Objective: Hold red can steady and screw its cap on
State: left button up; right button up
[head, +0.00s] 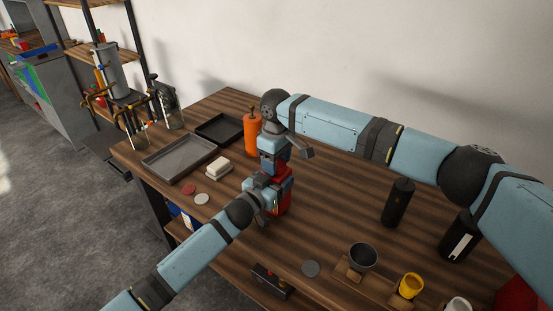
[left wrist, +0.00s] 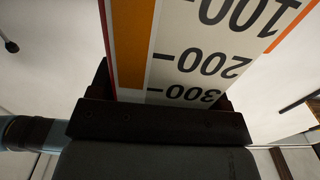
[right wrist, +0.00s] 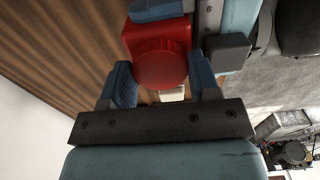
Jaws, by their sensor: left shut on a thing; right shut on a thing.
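The red can (head: 284,203) stands on the wooden table, mostly hidden behind my grippers. My left gripper (head: 270,190) is shut on it from the front left. In the left wrist view a white face printed with numbers and an orange stripe (left wrist: 132,45) fills the space beyond the jaw; I cannot tell whether it is the can's side. My right gripper (head: 272,163) points down from above. In the right wrist view its blue fingers (right wrist: 163,85) are shut on the round red cap (right wrist: 160,69), directly over the can's red top (right wrist: 150,32). The thread is hidden.
An orange bottle (head: 252,132) stands just behind the grippers. Two trays (head: 180,157) and white blocks (head: 218,168) lie left. Dark bottles (head: 398,202), a dark cup (head: 363,257) and a yellow cup (head: 410,286) stand right. The table between is mostly free.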

jog(key=m, duration=0.5)
jog(key=shift+s+a, duration=0.1)
jog(key=m, duration=1.2)
jog(key=shift+a, duration=0.1)
jog(key=m, duration=1.8)
jog(key=shift+m, duration=0.3)
jog(key=m, duration=0.3)
